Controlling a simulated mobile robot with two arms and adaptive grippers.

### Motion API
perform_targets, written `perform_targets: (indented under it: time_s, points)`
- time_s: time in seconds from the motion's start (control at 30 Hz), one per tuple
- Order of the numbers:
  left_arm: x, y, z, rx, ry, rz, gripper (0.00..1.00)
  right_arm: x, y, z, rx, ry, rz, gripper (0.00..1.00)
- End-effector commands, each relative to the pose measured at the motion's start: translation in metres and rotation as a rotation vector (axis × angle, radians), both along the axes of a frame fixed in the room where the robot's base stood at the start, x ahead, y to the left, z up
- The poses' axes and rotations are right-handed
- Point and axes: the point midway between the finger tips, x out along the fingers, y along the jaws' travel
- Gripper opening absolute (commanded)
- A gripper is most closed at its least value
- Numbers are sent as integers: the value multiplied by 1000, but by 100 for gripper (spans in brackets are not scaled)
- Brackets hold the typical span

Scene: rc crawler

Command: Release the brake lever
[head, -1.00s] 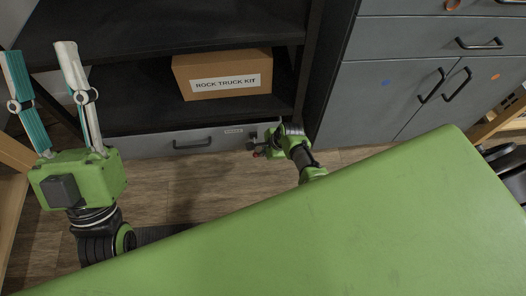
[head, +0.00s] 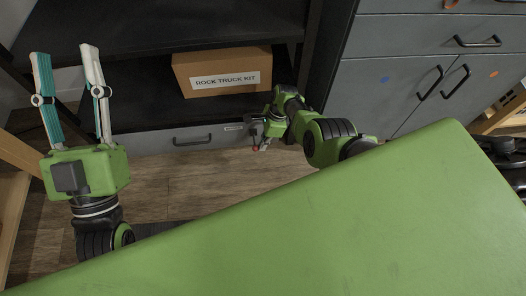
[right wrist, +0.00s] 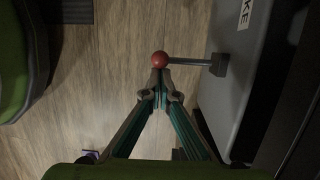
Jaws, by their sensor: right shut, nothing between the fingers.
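The brake lever is a thin dark rod (right wrist: 188,61) with a red ball knob (right wrist: 159,59) in the right wrist view. It runs across from a dark mount (right wrist: 220,65) on a grey panel (right wrist: 222,100), whose label is cut off and ends in "KE". My right gripper (right wrist: 160,86) is shut and empty, its tips just below the knob; I cannot tell whether they touch it. In the head view my right gripper (head: 262,134) is small, in front of the grey drawer front (head: 155,143). My left gripper (head: 64,53) is open and empty at the left, away from the lever.
Grey cabinets (head: 385,85) with handles stand right. My large green body part fills the lower foreground. Wooden floor (head: 205,185) lies clear in front of the shelf.

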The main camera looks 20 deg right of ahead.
Motion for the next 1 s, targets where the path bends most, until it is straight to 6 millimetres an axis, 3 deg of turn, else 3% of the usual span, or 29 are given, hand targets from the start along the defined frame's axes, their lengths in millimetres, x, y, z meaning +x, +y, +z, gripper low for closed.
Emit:
perform_targets:
  time_s: [0.47,1.0]
  points:
    - [1,-1,0,1,8,-1,40,8,2,13,6,-8,-3,0]
    - [11,-2,-10,20,70,1,40,8,2,15,6,-8,-2,0]
